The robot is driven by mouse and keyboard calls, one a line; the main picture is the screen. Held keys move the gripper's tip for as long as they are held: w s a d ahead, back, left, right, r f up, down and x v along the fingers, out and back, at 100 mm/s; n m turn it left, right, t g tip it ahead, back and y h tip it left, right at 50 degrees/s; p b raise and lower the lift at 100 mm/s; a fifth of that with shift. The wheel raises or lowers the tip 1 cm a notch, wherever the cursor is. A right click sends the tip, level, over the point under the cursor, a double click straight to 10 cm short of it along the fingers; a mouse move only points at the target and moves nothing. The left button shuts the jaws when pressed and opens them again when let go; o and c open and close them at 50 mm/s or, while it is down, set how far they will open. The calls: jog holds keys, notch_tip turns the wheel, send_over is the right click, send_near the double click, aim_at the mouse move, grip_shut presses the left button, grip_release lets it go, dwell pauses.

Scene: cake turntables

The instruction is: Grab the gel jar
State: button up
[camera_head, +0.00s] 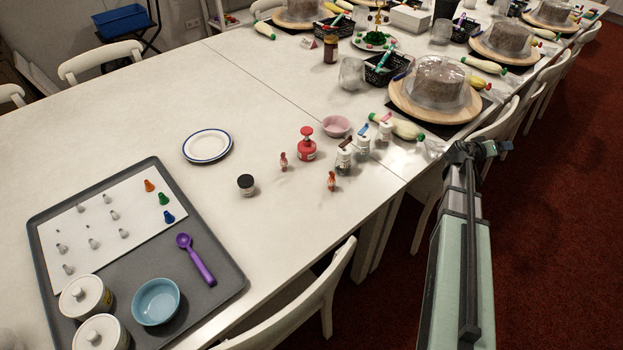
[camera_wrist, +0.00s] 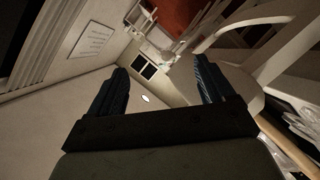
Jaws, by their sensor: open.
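A small jar with a black lid and a pale label (camera_head: 246,185) stands upright on the white table in the head view, below the plate. It looks like the gel jar, though its label is too small to read. Several clear jars with coloured tops, one of them a dark-topped jar (camera_head: 344,158), stand farther right. My gripper (camera_wrist: 162,72) is open, with nothing between its fingers in the wrist view. My arm's end is at the right of the head view, past the table edge and well apart from the small jar. No jar is recognisable in the wrist view.
A red pump bottle (camera_head: 307,144), small orange-red bottles (camera_head: 331,181), a pink bowl (camera_head: 336,126) and a white plate (camera_head: 208,146) stand around the jars. A grey tray (camera_head: 215,250) lies left. A domed cake turntable (camera_head: 437,85) is behind. Chairs (camera_head: 300,305) line the edge.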

jog(key=w+d+r+t+h, duration=0.1)
jog(key=w+d+r, duration=0.1)
jog(key=r, duration=0.6)
jog(key=w+d+r+t+h, duration=0.1)
jog(key=w+d+r, duration=0.15)
jog(key=r, duration=0.65)
jog(key=w+a+r+m, duration=0.2)
jog(key=w+a+r, duration=0.15)
jog(key=a, duration=0.45)
jog(key=w+a+f+m+g+y, duration=0.1)
jog(key=a+f+y, duration=0.15)
jog(key=a, duration=0.85)
jog(key=w+a+f+g+y, duration=0.1)
jog(key=a+f+y, duration=0.15)
jog(key=a, duration=0.95)
jog(key=n+g+y, duration=0.5)
jog(key=g+y, duration=0.3)
jog(key=y, duration=0.2)
send_over(245, 181)
notch_tip(245, 181, down, 7)
jog(key=shift+f, duration=6.45)
jog(key=c, duration=1.1)
jog(key=shift+r, duration=0.1)
